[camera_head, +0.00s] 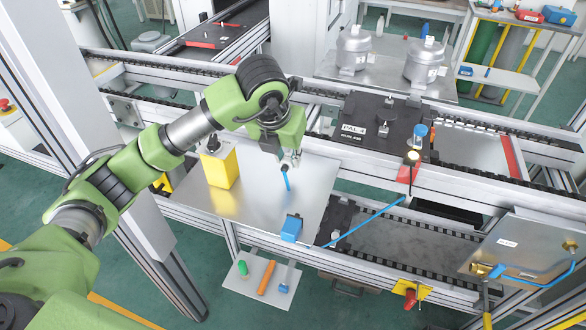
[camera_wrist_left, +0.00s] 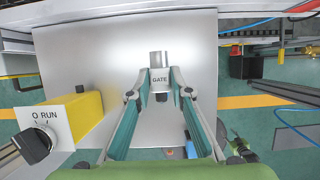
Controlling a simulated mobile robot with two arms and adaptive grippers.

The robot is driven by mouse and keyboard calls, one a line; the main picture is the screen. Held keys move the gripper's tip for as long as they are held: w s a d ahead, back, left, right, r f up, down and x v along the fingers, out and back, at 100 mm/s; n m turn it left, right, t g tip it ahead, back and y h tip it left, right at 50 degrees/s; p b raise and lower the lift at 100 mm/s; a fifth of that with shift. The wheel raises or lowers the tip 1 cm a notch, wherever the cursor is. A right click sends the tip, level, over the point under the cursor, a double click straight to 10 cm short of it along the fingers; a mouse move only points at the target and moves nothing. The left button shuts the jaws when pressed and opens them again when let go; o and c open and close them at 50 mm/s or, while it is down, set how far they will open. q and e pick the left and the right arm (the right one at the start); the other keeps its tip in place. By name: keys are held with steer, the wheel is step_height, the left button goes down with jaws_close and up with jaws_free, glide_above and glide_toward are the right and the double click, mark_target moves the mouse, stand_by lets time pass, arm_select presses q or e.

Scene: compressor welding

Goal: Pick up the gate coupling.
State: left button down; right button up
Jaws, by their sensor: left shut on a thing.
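The gate coupling (camera_wrist_left: 158,62) is a short grey metal cylinder with a "GATE" label, seen in the left wrist view. It stands between the fingertips of my left gripper (camera_wrist_left: 160,84), which is shut on it. In the head view my left gripper (camera_head: 290,160) hangs over the bare metal plate (camera_head: 255,212). The coupling is too small and too covered by the gripper to make out clearly there. I cannot tell whether the coupling touches the plate. My right gripper is not in view.
A yellow switch box (camera_head: 222,170) with a black knob stands left of the gripper. A blue block (camera_head: 291,228) sits at the plate's front edge. A black pallet (camera_head: 372,122) lies on the conveyor to the right. Two grey compressor tanks (camera_head: 353,48) stand behind.

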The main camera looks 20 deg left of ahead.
arm_select(q)
steer(key=s+a+r+b, duration=0.2)
steer(key=s+a+r, duration=0.5)
steer(key=s, duration=0.3)
steer(key=shift+a+r+b, duration=0.3)
steer(key=shift+a+r, duration=0.05)
steer(key=shift+r, duration=0.25)
